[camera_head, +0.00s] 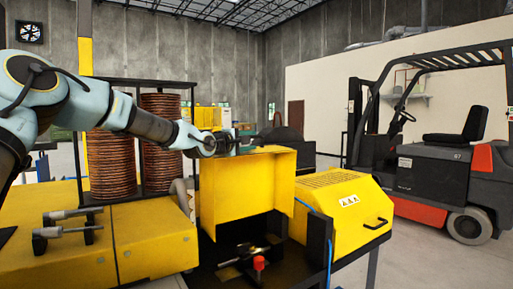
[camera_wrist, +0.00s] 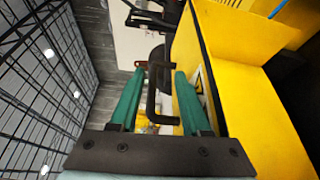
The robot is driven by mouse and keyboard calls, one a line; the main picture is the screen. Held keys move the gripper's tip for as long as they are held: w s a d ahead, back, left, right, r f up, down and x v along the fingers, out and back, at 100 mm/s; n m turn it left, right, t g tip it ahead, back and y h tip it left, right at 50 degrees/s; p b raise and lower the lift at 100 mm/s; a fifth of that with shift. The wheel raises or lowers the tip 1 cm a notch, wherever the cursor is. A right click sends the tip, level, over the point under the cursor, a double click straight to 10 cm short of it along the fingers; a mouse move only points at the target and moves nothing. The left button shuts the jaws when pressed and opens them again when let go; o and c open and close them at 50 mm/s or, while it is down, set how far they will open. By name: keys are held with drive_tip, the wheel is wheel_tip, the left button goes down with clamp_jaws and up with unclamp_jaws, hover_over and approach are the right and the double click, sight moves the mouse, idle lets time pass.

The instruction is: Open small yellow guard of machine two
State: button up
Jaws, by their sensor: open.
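The small yellow guard (camera_head: 248,190) stands raised in the middle of the head view, above a dark opening in the machine. In the wrist view its yellow panels (camera_wrist: 240,35) fill the right side. A black bracket-shaped handle (camera_wrist: 152,95) lies between the two green fingers of my gripper (camera_wrist: 160,75) in that view. The fingers are apart on either side of the handle, and I cannot tell whether either touches it. In the head view my gripper (camera_head: 237,143) is at the guard's top edge, and the handle is hard to make out there.
A second yellow cover (camera_head: 340,205) with a black handle and warning stickers is to the right. A red knob (camera_head: 259,262) sits in the opening. Copper tube coils (camera_head: 160,140) stand behind my arm. A forklift (camera_head: 435,160) is at the right, with open floor around it.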

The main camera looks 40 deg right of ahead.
drive_tip(key=shift+b+v, duration=0.8)
drive_tip(key=shift+v, duration=1.95)
drive_tip(key=shift+s+a+r+p, duration=0.1)
drive_tip(key=shift+a+r+p, duration=0.5)
drive_tip(key=shift+a, duration=0.5)
drive_tip(key=shift+s+a+r+p, duration=0.1)
drive_tip(key=shift+a+r+p, duration=0.2)
drive_tip(key=shift+a+p, duration=0.7)
drive_tip(key=shift+s+a+r+p, duration=0.1)
drive_tip(key=shift+a+r+p, duration=0.4)
drive_tip(key=shift+a, duration=0.75)
drive_tip(key=shift+s+a+p, duration=0.1)
drive_tip(key=shift+a+p, duration=0.4)
drive_tip(key=shift+a, duration=0.2)
drive_tip(key=shift+c, duration=0.4)
